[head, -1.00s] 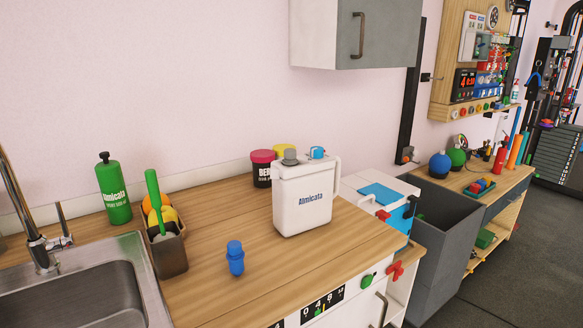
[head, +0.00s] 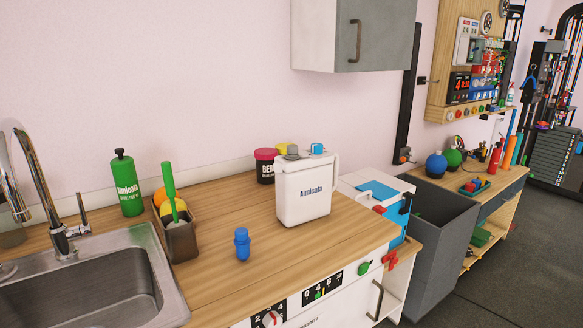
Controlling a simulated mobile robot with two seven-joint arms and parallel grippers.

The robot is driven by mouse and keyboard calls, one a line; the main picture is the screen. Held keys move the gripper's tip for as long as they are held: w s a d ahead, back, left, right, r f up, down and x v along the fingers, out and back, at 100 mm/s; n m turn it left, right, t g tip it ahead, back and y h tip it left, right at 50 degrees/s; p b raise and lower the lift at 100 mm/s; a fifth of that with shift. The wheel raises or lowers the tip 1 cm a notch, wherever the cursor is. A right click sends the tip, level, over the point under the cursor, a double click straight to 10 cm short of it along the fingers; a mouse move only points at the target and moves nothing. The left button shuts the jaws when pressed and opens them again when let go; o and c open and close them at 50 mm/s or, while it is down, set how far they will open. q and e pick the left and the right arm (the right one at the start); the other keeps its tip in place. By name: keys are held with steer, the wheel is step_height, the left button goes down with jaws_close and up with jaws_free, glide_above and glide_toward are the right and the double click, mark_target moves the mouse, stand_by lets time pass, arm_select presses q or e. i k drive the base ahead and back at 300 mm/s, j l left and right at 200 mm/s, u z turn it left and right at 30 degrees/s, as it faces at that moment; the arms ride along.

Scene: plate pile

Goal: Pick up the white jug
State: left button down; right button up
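The white jug (head: 304,190) stands upright on the wooden countertop (head: 340,236), near its right end. It has blue lettering, a grey cap (head: 292,152), a small blue part (head: 317,149) on top and a handle at its right side. Neither of my grippers shows in the head view, so nothing is seen touching the jug.
A blue stopper-like object (head: 242,244) stands left of the jug. A red-lidded tub (head: 265,166) is behind it. A brush holder (head: 181,241), green bottle (head: 126,184) and sink (head: 95,283) are further left. A grey cabinet (head: 372,35) hangs above. The counter in front of the jug is clear.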

mark_target(305, 186)
steer(key=k+u, duration=0.25)
steer(key=k+j+u, duration=0.1)
steer(key=u, duration=0.15)
steer(key=l+u, duration=0.15)
steer(key=u, duration=0.25)
steer(key=l+u, duration=0.15)
steer(key=u, duration=0.2)
steer(key=i+l, duration=0.1)
steer(key=l, duration=0.3)
steer(key=i+l, duration=0.15)
steer(key=l, duration=0.25)
steer(key=i+l, duration=0.1)
steer(key=l, duration=0.3)
steer(key=i+l, duration=0.1)
steer(key=l, duration=0.3)
steer(key=i+l, duration=0.1)
steer(key=l, duration=0.3)
steer(key=i+l, duration=0.15)
steer(key=l, duration=0.25)
